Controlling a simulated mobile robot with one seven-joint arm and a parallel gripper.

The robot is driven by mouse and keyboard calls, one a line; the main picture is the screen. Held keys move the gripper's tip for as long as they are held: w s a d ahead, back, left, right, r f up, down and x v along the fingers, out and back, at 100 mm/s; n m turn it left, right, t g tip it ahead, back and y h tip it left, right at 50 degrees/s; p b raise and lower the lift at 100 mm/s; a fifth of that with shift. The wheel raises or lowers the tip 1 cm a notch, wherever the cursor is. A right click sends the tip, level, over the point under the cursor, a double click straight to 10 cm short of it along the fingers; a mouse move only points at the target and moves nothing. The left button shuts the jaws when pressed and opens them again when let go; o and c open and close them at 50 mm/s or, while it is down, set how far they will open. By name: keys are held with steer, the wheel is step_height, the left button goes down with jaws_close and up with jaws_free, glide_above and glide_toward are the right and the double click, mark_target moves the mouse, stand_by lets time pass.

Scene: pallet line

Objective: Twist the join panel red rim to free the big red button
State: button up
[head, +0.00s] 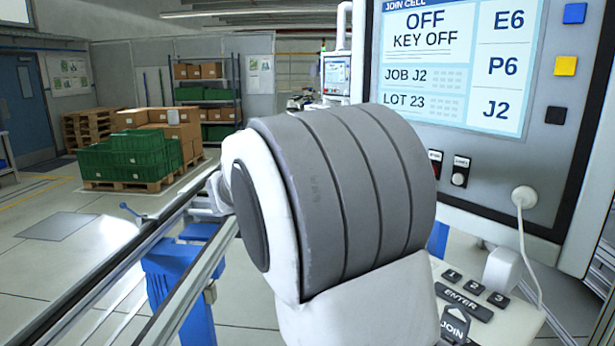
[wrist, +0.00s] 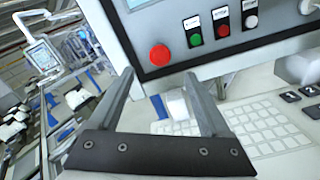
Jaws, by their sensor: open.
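The big red button (wrist: 159,55) shows in the wrist view as a round red disc on the lower left of the grey join panel (wrist: 178,70). Its rim cannot be told apart from its cap at this size. My gripper (wrist: 158,75) is open and empty, its two fingers pointing toward the panel. The button appears between and just above the fingertips, apart from them. In the head view the panel screen (head: 440,68) reads OFF, KEY OFF, JOB J2, LOT 23. My own arm covers the panel's lower left there, so the red button and gripper are hidden.
Right of the red button are a green button (wrist: 194,40), a smaller red button (wrist: 221,30) and a white button (wrist: 251,20). A keypad (wrist: 265,125) lies below. A white plug (head: 524,197) with a hanging cable is on the panel's right. A rail (head: 180,290) runs at left.

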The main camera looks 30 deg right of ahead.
steer(key=s+a, duration=0.1)
steer(key=a, duration=0.6)
steer(key=shift+s+a, duration=0.2)
steer(key=shift+a, duration=0.2)
